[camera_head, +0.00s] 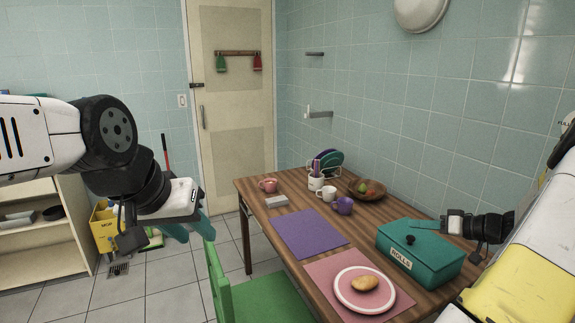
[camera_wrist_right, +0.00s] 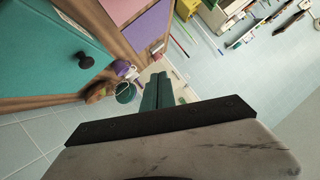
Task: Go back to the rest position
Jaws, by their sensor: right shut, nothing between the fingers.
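My left gripper (camera_head: 190,232) hangs at the left over the floor, clear of the table, with its teal fingers pointing down and apart; nothing shows between them. My right gripper (camera_head: 416,223) is at the right, by the teal ROLLS box (camera_head: 428,258). Its fingers overlap the box's back edge in the head view; I cannot tell whether they touch it. In the right wrist view the teal fingers (camera_wrist_right: 158,90) are together and empty. The box lid is on, with a dark knob (camera_head: 410,240).
The wooden table (camera_head: 262,210) bears a purple mat (camera_head: 308,234), a pink mat (camera_head: 322,272), a plate (camera_head: 345,298) with a bread roll (camera_head: 365,284), several cups and a fruit bowl (camera_head: 380,193). A green chair (camera_head: 255,295) stands at the front. A shelf (camera_head: 40,235) stands left.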

